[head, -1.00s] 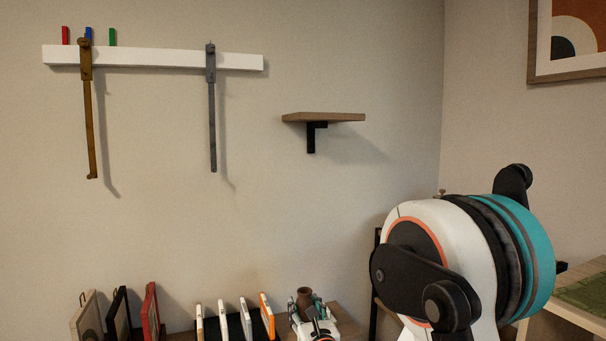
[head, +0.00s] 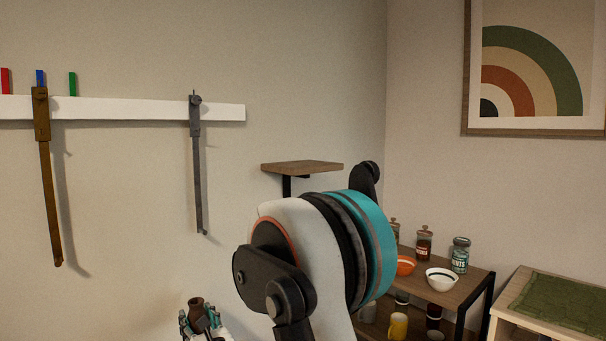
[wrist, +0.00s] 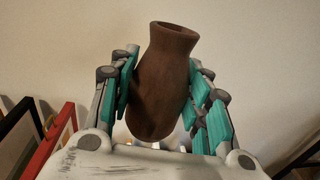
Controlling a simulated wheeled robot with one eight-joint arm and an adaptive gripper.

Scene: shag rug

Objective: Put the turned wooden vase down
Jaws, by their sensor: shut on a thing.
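The turned wooden vase (wrist: 162,85) is dark brown with a flared mouth. In the wrist view it stands between the two teal-padded fingers of my gripper (wrist: 160,92), which is shut on it. The vase leans a little, its mouth up and to the right. In the head view the vase (head: 196,308) and my gripper (head: 202,322) show at the bottom edge, left of my arm. What lies directly under the vase is hidden.
A bare wooden wall shelf (head: 302,167) is behind my arm. A shelf unit (head: 450,290) at right holds jars, an orange bowl (head: 405,266) and a white bowl (head: 442,280). A low cabinet with a green cloth (head: 560,303) stands at far right. Framed pieces (wrist: 45,135) show at lower left.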

